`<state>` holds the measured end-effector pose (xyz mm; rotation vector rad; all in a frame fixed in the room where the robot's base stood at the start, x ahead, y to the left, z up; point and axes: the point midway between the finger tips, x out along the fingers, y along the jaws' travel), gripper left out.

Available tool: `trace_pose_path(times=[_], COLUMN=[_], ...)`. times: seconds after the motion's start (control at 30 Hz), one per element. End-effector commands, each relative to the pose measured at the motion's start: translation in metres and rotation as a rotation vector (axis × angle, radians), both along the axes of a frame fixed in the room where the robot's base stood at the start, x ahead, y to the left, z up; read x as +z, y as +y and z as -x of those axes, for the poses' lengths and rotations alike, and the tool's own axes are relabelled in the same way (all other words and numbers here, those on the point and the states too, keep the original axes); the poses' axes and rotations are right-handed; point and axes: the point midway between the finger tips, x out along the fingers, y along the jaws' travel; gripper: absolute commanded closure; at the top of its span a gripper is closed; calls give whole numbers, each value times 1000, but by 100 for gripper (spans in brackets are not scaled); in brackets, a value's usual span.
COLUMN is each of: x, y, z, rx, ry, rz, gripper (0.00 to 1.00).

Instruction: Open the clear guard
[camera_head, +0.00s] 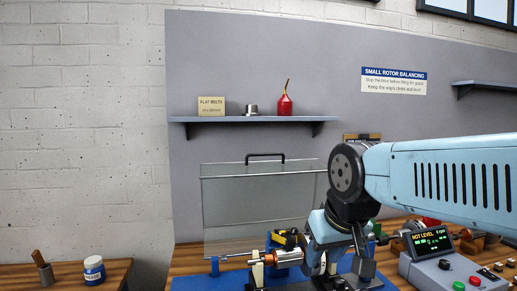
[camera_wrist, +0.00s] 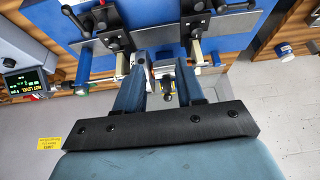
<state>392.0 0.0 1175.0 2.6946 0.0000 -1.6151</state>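The clear guard (camera_head: 250,205) is a transparent panel standing upright at the back of the bench in the head view. Its black handle (camera_head: 265,156) is at the top edge. The panel appears to stand behind the rotor shaft and its copper-coloured part (camera_head: 287,258). I cannot make out the guard in the wrist view. My gripper points down over the blue machine base, to the right of the guard and well below its handle. In the wrist view, my gripper (camera_wrist: 161,70) has its two fingers apart, with small metal parts seen between them. Contact with these parts cannot be told.
A control box (camera_head: 450,262) with a screen reading "NOT LEVEL" stands at the right. A shelf (camera_head: 225,119) with a red oil can (camera_head: 285,104) is on the panel above the guard. A grease jar (camera_head: 94,269) sits on a separate wooden surface at the left.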

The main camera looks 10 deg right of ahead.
Motion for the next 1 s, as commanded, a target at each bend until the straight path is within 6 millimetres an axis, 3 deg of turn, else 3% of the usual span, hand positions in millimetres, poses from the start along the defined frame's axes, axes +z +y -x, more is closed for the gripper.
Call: trace_pose_path(times=[0.3, 0.47, 0.67, 1.0], x=[1, 20, 79, 176], y=[0, 0, -4, -12], z=[0, -16, -69, -182], rx=[-2, -47, -219, -584], ry=[0, 8, 36, 95], rz=[-1, -29, -127, -304], gripper=[62, 62, 62, 62])
